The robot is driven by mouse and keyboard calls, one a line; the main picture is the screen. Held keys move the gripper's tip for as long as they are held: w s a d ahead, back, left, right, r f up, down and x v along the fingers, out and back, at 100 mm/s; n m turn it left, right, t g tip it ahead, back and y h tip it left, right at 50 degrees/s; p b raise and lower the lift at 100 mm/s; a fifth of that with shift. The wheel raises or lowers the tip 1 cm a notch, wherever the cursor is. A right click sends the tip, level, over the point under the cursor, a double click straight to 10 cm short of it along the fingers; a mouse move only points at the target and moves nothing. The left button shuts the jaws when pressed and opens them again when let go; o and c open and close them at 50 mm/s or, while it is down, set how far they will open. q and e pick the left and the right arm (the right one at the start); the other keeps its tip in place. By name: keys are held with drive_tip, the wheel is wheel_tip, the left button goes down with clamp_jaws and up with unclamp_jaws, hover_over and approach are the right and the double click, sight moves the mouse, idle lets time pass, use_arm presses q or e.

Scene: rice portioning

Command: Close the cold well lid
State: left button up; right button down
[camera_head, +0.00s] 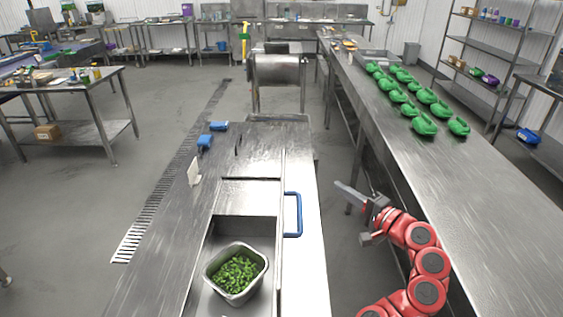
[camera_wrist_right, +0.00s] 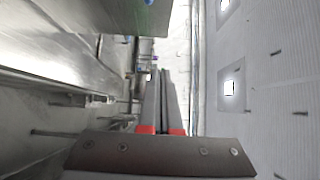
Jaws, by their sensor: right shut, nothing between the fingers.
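The steel counter (camera_head: 150,270) in front of me holds the cold well (camera_head: 222,228), which is open. A square steel pan (camera_head: 213,272) of chopped green vegetables (camera_head: 238,272) sits in it. A blue U-shaped handle (camera_head: 299,214) stands along the well's right side, on what looks like the lid's narrow edge; how the lid is tilted is hard to tell. My right gripper (camera_head: 340,190) is shut and empty, right of the handle and apart from it, over the gap between counters. Its closed grey fingers show in the right wrist view (camera_wrist_right: 162,75). My left gripper is out of view.
Two blue items (camera_head: 205,141) and a small white card (camera_head: 194,171) sit on the near counter's left edge. Open floor (camera_head: 60,220) lies to the left.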

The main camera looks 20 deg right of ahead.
drive_tip(key=w+a+r+n+y+p, duration=0.1)
drive_tip(key=w+a+p, duration=0.5)
drive_tip(key=w+a, duration=0.2)
drive_tip(key=shift+w+a+r+g, duration=0.3)
drive_tip(key=shift+w+a, duration=0.05)
drive_tip(key=shift+a, duration=0.7)
drive_tip(key=shift+w+a, duration=0.1)
